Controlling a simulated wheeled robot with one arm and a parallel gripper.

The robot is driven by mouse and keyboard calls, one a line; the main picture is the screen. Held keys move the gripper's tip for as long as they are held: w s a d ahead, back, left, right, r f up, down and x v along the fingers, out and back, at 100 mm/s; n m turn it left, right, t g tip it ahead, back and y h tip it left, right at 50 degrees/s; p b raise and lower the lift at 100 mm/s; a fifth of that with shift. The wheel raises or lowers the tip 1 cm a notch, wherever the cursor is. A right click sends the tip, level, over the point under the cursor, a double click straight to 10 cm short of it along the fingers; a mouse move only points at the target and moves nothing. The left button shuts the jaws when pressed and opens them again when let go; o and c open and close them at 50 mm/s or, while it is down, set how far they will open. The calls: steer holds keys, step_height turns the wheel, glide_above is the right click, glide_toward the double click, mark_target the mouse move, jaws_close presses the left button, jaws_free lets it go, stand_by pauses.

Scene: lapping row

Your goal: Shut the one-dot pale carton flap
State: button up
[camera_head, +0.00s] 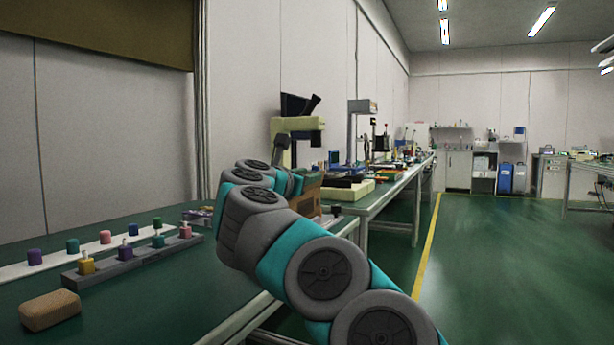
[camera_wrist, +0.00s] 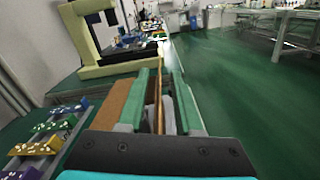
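A brown carton (camera_head: 308,198) stands on the green bench, partly hidden behind my arm in the head view. In the wrist view, a brown carton surface (camera_wrist: 108,104) shows just left of my gripper. My gripper (camera_wrist: 160,86) has two green-padded fingers, held apart. A thin brown panel (camera_wrist: 158,100), which looks like a carton flap seen edge-on, stands upright between them, nearer the left finger. I cannot tell whether it touches a finger. No dot marking can be made out. The head view does not show my fingertips clearly.
A grey rail (camera_head: 130,262) with coloured knobs, a white strip (camera_head: 45,260) with more, and a tan block (camera_head: 50,310) lie on the bench left of my arm. A cream-framed machine (camera_wrist: 88,35) stands beyond. The green floor at right is open.

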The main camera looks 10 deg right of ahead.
steer(key=shift+c, duration=0.4)
jaws_close()
stand_by(0.9)
